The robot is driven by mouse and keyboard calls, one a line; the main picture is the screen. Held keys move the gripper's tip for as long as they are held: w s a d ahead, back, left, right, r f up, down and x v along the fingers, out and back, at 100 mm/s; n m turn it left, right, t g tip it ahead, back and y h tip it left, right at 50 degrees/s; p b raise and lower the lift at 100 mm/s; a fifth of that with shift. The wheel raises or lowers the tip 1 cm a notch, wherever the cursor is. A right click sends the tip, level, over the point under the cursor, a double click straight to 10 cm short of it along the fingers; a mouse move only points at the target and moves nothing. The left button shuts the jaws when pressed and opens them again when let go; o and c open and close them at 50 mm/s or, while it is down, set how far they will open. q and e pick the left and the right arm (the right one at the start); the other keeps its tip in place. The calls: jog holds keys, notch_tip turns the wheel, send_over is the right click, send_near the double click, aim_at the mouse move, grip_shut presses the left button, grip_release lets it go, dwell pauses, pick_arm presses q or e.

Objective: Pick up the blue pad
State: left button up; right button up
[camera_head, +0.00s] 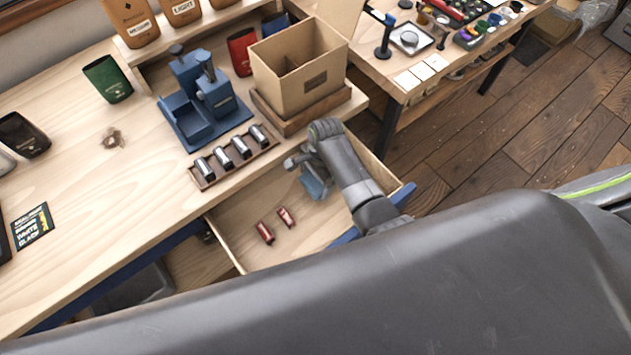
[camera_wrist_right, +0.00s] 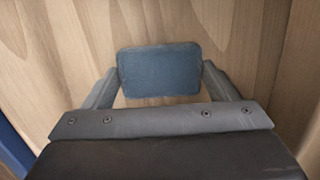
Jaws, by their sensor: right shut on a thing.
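The blue pad (camera_head: 313,186) is in the open drawer (camera_head: 330,221), at its right part in the head view. My right gripper (camera_head: 304,167) reaches down over the drawer and is shut on the pad. In the right wrist view the blue pad (camera_wrist_right: 159,70) is a rounded rectangle between the two fingers of my right gripper (camera_wrist_right: 160,85), with wood behind it. I cannot tell whether the pad touches the drawer floor. My left gripper is not in view.
Two red items (camera_head: 264,232) lie in the drawer left of the pad. A rack of several dark-handled cylinders (camera_head: 236,163), a blue device (camera_head: 205,100) and an open cardboard box (camera_head: 300,68) stand on the table above. A second table (camera_head: 420,75) stands at upper right.

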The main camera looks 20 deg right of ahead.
aim_at(316, 181)
notch_tip(316, 181, up, 15)
dwell(0.3)
jog(key=shift+f, duration=0.1)
